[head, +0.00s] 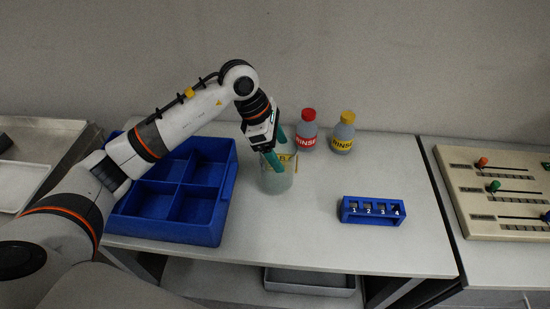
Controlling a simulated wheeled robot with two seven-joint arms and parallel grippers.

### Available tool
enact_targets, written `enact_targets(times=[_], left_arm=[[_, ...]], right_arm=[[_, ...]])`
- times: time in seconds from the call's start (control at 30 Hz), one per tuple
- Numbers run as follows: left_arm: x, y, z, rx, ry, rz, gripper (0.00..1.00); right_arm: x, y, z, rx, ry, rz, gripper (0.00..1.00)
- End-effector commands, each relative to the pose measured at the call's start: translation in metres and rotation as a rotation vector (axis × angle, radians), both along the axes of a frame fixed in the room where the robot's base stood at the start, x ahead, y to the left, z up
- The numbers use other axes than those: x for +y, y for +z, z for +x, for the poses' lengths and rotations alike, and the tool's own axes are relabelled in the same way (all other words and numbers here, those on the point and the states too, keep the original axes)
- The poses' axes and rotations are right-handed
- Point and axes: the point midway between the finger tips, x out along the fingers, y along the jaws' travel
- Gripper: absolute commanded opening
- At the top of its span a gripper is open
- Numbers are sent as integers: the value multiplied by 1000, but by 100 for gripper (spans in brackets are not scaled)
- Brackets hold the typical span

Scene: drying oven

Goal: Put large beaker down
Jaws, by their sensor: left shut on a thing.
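The large beaker (277,181) is a clear glass vessel with a yellowish label band near its top. It stands upright at the right side of the blue divided tray, on or just above the grey table; I cannot tell which. My left gripper (276,161) reaches down from above, its green fingers shut on the beaker's upper part. The fingertips partly hide the beaker's rim. My right gripper is not in view.
The blue compartment tray (176,229) is left of the beaker. A red-capped rinse bottle (307,131) and a yellow-capped one (343,134) stand behind, right. A blue numbered rack (371,210) sits front right. A control panel (490,190) is far right. The front middle table is clear.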

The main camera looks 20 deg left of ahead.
Motion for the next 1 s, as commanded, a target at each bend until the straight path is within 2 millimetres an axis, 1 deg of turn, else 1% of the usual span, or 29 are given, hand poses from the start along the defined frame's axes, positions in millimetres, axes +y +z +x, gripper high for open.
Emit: enact_targets(times=[0.17, 0.33, 0.4, 0.63, 0.73, 0.77, 0.8, 0.9, 1.0], left_arm=[[0, -13, 0, 1, -1, -1, 35], [0, -36, 0, 3, -1, -1, 35], [0, -42, 0, 0, -1, -1, 35], [0, -44, 0, -2, -2, 0, 35], [0, -47, 1, -2, -2, 0, 35], [0, -47, 0, -2, -2, 1, 77], [0, -46, 0, -2, -2, 1, 84], [0, -46, 0, -1, -3, 0, 97], [0, -46, 0, -1, -3, 0, 97]], right_arm=[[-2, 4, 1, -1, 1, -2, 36], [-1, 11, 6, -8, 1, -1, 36], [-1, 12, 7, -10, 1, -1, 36], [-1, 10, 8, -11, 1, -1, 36], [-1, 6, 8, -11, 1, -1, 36], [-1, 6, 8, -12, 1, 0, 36], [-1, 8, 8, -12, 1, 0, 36], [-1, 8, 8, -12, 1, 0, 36], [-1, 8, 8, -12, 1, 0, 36]])
